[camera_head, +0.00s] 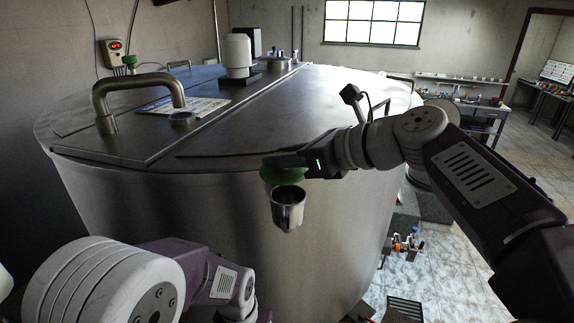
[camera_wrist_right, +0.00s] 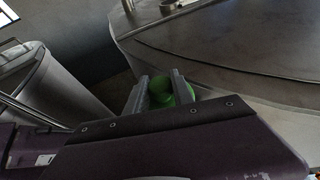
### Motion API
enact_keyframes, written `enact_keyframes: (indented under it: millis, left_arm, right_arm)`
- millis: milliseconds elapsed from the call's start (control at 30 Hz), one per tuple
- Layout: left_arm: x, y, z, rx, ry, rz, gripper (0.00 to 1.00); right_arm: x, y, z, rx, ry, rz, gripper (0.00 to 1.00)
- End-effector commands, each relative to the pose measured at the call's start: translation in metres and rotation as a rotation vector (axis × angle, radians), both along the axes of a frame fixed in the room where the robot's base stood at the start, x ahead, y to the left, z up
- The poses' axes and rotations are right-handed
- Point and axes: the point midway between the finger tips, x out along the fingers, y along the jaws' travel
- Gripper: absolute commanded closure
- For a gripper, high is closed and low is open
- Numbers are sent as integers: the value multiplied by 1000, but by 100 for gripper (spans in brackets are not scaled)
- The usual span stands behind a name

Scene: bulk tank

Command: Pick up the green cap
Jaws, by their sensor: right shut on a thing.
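The green cap (camera_head: 284,176) shows in the head view at the tip of my right gripper (camera_head: 276,163). The cap is at the front side of the steel tank. In the right wrist view the green cap (camera_wrist_right: 161,93) sits between the two grey fingers of my right gripper (camera_wrist_right: 163,90), which is shut on it. A small steel cup (camera_head: 288,208) shows directly below the cap in the head view; I cannot tell whether they touch or what supports the cup. My left arm is at the lower left, and its gripper is not visible.
The big steel tank (camera_head: 230,220) fills the middle, with a bent pipe handle (camera_head: 137,88) and a white-topped motor (camera_head: 237,55) on its lid. Another green item (camera_head: 130,62) is at the back left. Small items lie on the tiled floor (camera_head: 450,265) at right.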

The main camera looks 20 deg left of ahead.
Motion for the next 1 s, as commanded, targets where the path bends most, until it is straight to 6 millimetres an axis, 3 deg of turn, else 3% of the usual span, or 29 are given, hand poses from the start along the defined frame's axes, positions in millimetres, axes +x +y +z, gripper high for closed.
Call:
enact_keyframes:
  millis: [33,200,400,500,700,1000]
  left_arm:
    - [0,0,-12,0,1,0,64]
    - [0,0,-32,0,1,0,64]
    - [0,0,-46,0,1,0,64]
    - [0,0,-49,0,0,0,64]
    - [0,0,-50,0,0,0,64]
    - [0,0,-50,0,0,0,64]
  right_arm:
    - [-13,1,-6,1,-4,2,100]
    - [-64,2,-6,2,-6,5,100]
    - [-126,5,-4,3,-5,7,100]
    - [-147,5,-2,3,-5,5,100]
    - [-166,6,-1,1,-1,1,100]
    - [-167,5,-1,1,-1,-1,100]
